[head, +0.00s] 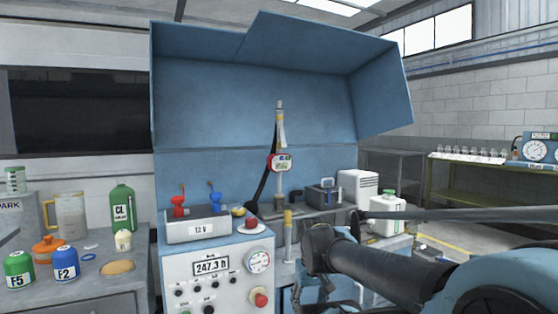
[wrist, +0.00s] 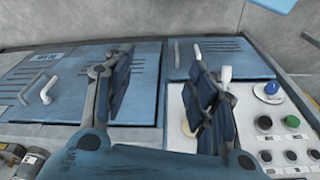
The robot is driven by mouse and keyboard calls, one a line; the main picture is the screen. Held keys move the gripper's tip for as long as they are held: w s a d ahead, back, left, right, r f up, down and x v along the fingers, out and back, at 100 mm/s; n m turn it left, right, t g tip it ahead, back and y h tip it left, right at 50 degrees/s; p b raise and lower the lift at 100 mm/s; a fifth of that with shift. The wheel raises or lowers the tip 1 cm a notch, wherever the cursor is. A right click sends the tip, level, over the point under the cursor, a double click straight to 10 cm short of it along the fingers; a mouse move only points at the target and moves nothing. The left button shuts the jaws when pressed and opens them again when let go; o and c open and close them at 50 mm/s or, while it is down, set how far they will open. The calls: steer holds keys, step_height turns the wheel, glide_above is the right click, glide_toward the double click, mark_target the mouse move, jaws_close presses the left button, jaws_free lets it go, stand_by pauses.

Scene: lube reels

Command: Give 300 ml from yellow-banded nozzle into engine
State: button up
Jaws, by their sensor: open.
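A nozzle with a yellow band (head: 281,122) stands upright against the blue back panel, a dark hose beside it. A red-and-white meter (head: 280,162) sits below the band; its small display is too small to read. I cannot pick out the engine for certain in either view. My gripper (wrist: 165,85) is open and empty in the wrist view, its two fingers wide apart above blue panels. In the head view my gripper (head: 312,287) is low, right of the control cabinet and below the nozzle, partly hidden by my arm.
The control cabinet (head: 213,287) has a display, gauge and red button. A grey box marked 12 V (head: 198,230) stands on top. A yellow-topped post (head: 288,228) stands to its right. Bottles and a jug (head: 66,215) crowd the left bench. A white jug (head: 387,215) stands right.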

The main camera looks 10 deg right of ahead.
jaws_close()
stand_by(1.2)
